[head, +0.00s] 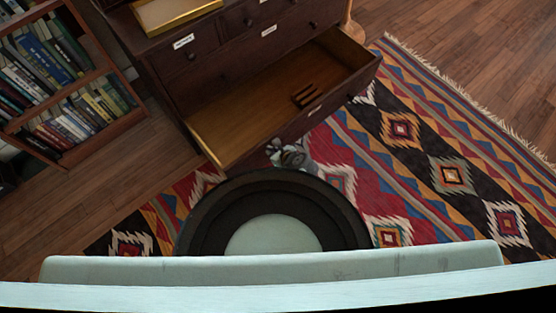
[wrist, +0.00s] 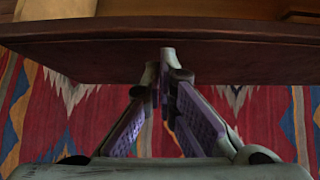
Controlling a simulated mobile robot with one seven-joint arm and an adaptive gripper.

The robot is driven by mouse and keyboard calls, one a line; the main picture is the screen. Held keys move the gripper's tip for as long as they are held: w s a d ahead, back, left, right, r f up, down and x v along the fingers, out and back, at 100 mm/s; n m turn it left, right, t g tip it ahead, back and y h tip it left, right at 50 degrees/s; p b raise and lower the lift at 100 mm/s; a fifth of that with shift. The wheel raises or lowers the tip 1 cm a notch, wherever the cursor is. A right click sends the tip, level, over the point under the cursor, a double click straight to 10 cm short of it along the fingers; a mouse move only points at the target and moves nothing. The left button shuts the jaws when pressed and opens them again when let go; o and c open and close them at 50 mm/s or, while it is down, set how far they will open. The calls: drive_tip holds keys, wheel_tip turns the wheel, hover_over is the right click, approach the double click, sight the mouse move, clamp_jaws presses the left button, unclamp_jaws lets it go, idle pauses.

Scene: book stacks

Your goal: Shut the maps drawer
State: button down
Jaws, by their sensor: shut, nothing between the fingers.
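An open drawer (head: 235,115) sticks out of a dark wooden chest (head: 165,65) in the head view. Its front panel carries a small white label (head: 315,110), too small to read, so I cannot confirm that it is the maps drawer. My gripper (head: 277,150) is just outside the drawer front, left of the label. In the wrist view my gripper (wrist: 167,52) is shut and empty, its fingertips meeting at the dark drawer front (wrist: 90,50). I cannot tell whether they touch it. My arm's round dark and pale part hides the floor below the gripper.
Small brown pieces (head: 307,95) lie inside the drawer. Closed drawers with labels (head: 183,41) sit above it, and a gold-rimmed tray (head: 170,15) is on top. A bookcase (head: 90,145) stands at left. A patterned rug (head: 430,150) covers clear floor at right.

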drive_tip(key=shift+w+a, duration=0.35)
drive_tip(key=shift+w, duration=0.1)
drive_tip(key=shift+w+a, duration=0.15)
drive_tip(key=shift+w, duration=0.05)
drive_tip(key=w+a+b, duration=0.5)
drive_tip(key=w+a, duration=1)
drive_tip(key=w, duration=0.5)
drive_tip(key=shift+a+b, duration=0.3)
drive_tip(key=shift+a, duration=0.1)
